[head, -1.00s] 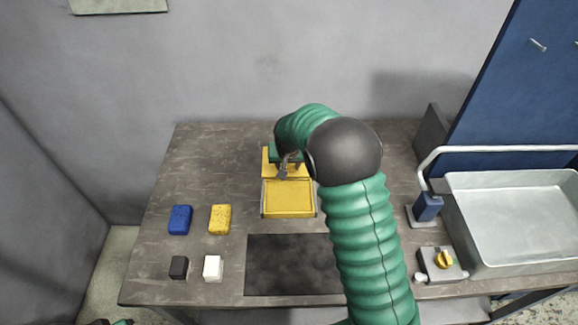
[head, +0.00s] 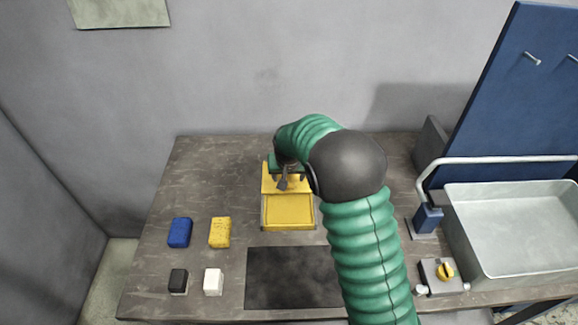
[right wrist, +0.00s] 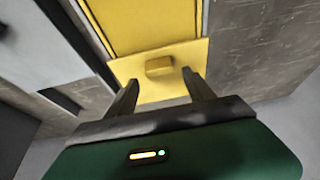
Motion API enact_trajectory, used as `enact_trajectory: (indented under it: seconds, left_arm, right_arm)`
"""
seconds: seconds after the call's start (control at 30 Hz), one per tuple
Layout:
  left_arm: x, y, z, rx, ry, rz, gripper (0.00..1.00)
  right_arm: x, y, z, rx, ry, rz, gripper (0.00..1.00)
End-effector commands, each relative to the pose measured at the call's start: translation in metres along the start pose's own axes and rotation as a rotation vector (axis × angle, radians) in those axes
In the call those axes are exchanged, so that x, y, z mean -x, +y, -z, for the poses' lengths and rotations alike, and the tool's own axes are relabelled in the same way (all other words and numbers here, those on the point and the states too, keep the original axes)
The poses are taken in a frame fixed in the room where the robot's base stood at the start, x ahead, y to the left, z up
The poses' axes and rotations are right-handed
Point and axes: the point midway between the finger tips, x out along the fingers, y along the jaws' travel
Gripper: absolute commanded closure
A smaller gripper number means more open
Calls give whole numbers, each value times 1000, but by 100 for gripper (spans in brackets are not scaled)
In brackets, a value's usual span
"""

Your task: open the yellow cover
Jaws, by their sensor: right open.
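The yellow cover (head: 269,184) is a flat plate at the back part of a yellow box (head: 289,211) in the head view. In the right wrist view the cover (right wrist: 195,58) has a small yellow block-shaped knob (right wrist: 158,66), and the recessed yellow panel of the box (right wrist: 140,22) shows beyond it. My right gripper (head: 291,183) is over the cover, partly hidden by its own arm. In the right wrist view its fingertips (right wrist: 160,78) are apart, one on each side of the knob; I cannot tell if they touch it. My left gripper is out of view.
A blue sponge (head: 180,232), a yellow sponge (head: 220,232), a black block (head: 178,281) and a white block (head: 213,281) lie left of the box. A dark mat (head: 290,278) lies in front. A sink (head: 520,235) and a yellow knob unit (head: 446,271) are at right.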

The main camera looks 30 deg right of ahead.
Motion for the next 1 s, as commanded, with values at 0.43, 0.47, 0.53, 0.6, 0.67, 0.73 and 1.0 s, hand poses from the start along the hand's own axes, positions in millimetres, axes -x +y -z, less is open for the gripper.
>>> enact_trajectory:
  seconds: [0.43,0.47,0.53,0.6,0.67,0.73,1.0]
  left_arm:
    - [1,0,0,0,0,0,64]
    - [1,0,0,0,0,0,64]
    - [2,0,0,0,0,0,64]
    - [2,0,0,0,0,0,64]
    - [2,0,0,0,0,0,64]
    - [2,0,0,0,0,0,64]
    - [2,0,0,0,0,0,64]
  right_arm:
    - [122,2,3,-1,3,4,38]
    - [128,2,3,-1,2,4,38]
    - [137,3,3,-1,1,3,38]
    - [142,3,3,-2,0,3,38]
    - [145,3,3,-2,-1,3,38]
    - [145,3,3,-2,-1,2,38]
    - [145,3,3,-1,-1,2,38]
